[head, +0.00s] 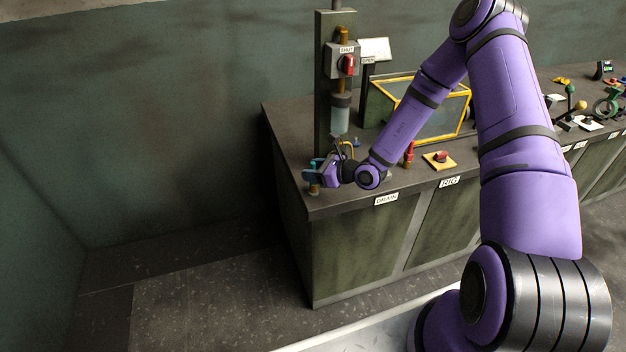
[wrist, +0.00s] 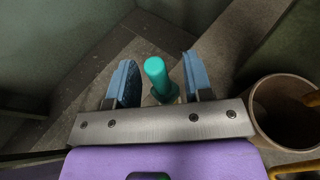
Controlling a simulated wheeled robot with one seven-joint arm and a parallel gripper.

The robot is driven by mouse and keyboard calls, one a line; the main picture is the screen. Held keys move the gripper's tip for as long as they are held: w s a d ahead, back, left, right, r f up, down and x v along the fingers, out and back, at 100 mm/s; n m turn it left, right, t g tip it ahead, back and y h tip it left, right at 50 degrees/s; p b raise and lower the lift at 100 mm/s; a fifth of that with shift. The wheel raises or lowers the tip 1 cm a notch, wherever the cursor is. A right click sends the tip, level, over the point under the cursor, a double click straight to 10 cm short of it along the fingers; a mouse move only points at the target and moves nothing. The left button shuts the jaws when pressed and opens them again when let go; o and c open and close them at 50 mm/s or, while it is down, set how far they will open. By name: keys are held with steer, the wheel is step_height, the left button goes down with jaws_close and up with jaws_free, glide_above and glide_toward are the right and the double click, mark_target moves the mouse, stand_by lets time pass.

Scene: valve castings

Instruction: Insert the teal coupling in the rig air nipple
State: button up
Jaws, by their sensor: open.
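The teal coupling (wrist: 157,72) is an upright-looking cylinder between the two blue fingers of my gripper (wrist: 158,62) in the wrist view. In the head view my gripper (head: 318,172) is at the bench's near left corner, and a small teal part (head: 309,176) shows there, above a brass-coloured fitting (head: 314,189). The air nipple cannot be made out for certain; the coupling's lower end is hidden behind my gripper.
A post (head: 322,90) with a red-handled valve (head: 348,65) rises behind my gripper. A yellow-framed box (head: 437,115) and a yellow pad with a red button (head: 440,159) are to its right on the bench. In the wrist view an open tan cylinder (wrist: 252,112) is close on the right.

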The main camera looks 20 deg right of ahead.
steer(key=shift+x, duration=1)
jaws_close()
steer(key=shift+r, duration=0.1)
